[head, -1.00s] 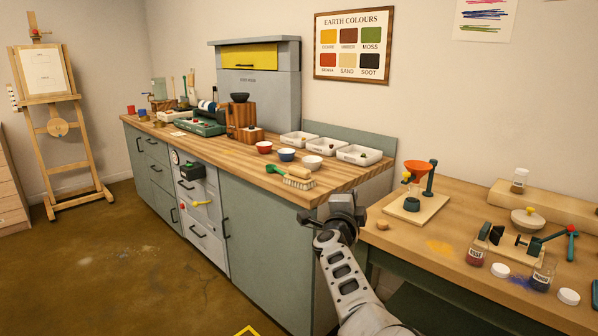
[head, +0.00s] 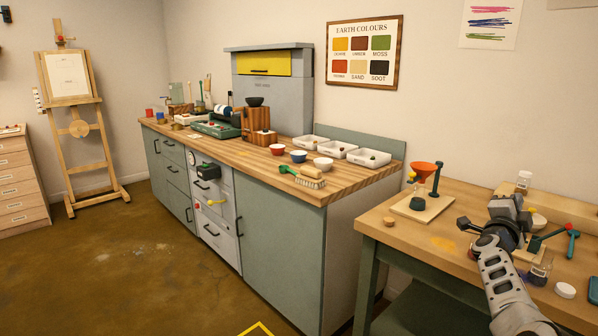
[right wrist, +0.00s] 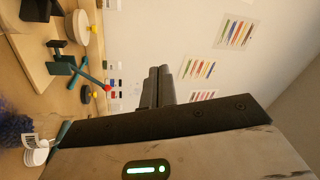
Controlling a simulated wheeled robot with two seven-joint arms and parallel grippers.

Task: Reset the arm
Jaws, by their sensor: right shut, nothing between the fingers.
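My right gripper (head: 510,206) is in the head view, raised over the right-hand wooden table (head: 372,226). Its arm comes up from the bottom right. In the right wrist view its two fingers (right wrist: 159,86) are together, with nothing between them, in front of the wall. The arm covers part of the jars and the clamp-like tool on that table. My left gripper does not show in either view.
An orange funnel (head: 424,169) stands on a wooden stand left of my right gripper. A white-lidded jar (head: 523,181) is behind it. A white lid (head: 565,290) lies near the front. The long counter (head: 336,186) holds bowls, a brush and white trays.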

